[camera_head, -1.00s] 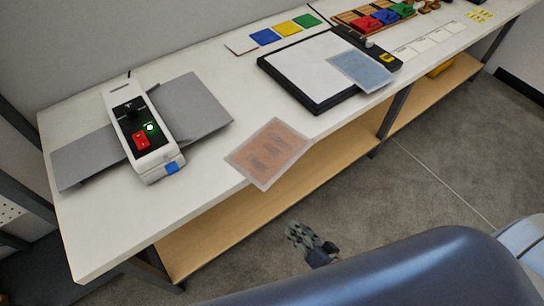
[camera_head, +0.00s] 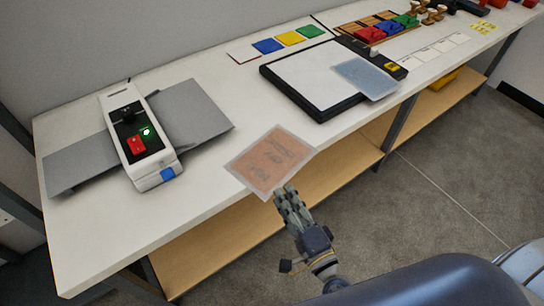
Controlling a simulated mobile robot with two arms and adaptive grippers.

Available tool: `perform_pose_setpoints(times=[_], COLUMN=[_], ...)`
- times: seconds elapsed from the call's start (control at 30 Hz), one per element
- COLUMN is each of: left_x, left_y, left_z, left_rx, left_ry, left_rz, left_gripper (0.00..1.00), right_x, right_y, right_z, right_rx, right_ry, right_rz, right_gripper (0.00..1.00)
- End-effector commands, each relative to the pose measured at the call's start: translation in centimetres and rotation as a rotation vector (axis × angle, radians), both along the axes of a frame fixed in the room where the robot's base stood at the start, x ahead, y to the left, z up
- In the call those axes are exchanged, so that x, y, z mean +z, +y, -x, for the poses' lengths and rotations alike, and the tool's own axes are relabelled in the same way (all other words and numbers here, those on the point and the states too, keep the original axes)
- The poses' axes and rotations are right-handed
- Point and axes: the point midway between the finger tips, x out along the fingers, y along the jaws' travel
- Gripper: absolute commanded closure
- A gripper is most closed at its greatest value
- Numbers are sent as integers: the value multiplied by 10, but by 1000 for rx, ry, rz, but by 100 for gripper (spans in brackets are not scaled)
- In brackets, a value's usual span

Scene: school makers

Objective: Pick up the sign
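A flat, clear-edged sheet with an orange-brown middle and faint dark print, which looks like the sign (camera_head: 268,157), lies on the white table. Its near corner reaches the table's front edge. My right gripper (camera_head: 286,190) comes up from below, with its fingertips at the sheet's near right edge. Whether the fingers touch the sheet or are closed on it cannot be made out. My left gripper is not in view.
A white laminator-like machine (camera_head: 152,170) with grey trays stands at the left. A black-framed board (camera_head: 310,72) with a bluish sheet (camera_head: 366,77) on it lies to the right. A wooden shelf (camera_head: 215,232) runs below the white table (camera_head: 215,178).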

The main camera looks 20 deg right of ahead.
Motion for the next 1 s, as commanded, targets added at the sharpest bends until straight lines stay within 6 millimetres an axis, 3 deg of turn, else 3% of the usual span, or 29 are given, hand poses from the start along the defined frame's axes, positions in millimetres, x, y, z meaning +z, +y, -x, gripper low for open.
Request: perform_pose_setpoints(times=[0.33,0.67,0.77,0.8,1.0], left_x=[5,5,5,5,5], left_y=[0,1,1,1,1], left_z=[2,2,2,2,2], left_rx=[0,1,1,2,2], left_ry=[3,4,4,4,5], left_rz=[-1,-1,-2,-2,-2], left_gripper=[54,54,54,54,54], right_x=[5,5,5,5,5], right_y=[7,8,8,8,8], right_z=[-45,-51,-51,-51,-50], right_rx=[-2,0,0,0,0], right_ry=[-3,-2,-2,-2,-2], right_rz=[0,3,3,3,3], right_gripper=[74,74,97,100,100])
